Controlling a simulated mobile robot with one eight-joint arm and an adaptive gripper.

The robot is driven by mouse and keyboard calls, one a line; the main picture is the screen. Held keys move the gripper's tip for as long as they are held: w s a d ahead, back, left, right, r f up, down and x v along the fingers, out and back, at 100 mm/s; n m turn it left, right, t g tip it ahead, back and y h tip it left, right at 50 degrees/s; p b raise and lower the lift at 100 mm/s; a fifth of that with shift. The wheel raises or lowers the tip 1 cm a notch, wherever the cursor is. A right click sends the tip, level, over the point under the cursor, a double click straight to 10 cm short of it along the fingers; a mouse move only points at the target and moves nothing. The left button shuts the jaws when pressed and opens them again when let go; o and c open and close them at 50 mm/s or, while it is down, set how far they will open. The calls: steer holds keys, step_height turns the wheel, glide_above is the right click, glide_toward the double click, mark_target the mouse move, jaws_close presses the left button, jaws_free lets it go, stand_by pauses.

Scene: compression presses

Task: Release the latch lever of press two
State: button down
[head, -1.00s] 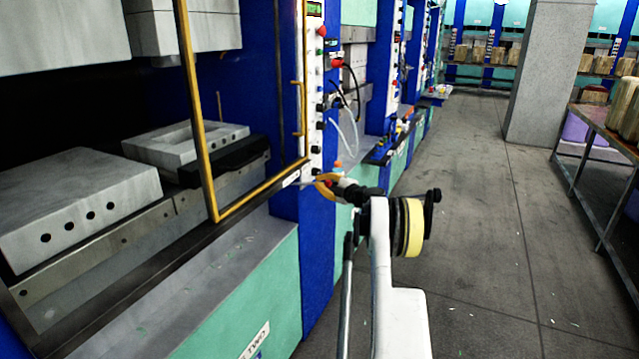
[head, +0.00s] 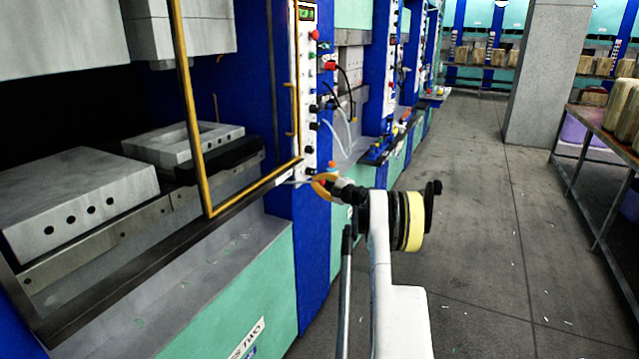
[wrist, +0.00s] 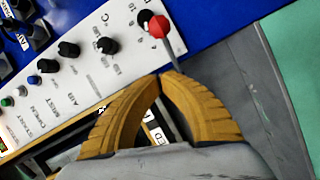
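Press two, with blue frame and green front (head: 255,290), fills the left of the head view; its label (head: 246,338) reads "TWO". In the wrist view a lever with a red ball knob (wrist: 158,27) and a thin grey rod stands at the end of the white control panel (wrist: 75,75). My gripper (head: 314,184) is beside the press's front edge, below the panel. In the wrist view my gripper's yellow fingers (wrist: 164,76) have their tips together, just below the knob. The rod runs behind the right finger; contact cannot be told. Part of a label (wrist: 157,133) shows between the fingers.
Black knobs (wrist: 108,45) and coloured buttons line the panel near my fingers. A yellow guard frame (head: 190,110) stands before the press opening, with grey mould blocks (head: 80,205) inside. A table (head: 600,130) stands at right; the floor (head: 470,220) between is clear.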

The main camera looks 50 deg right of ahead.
steer(key=s+d+p, duration=0.2)
steer(key=s+d, duration=0.3)
steer(key=s, duration=0.2)
steer(key=shift+r, duration=0.15)
stand_by(0.4)
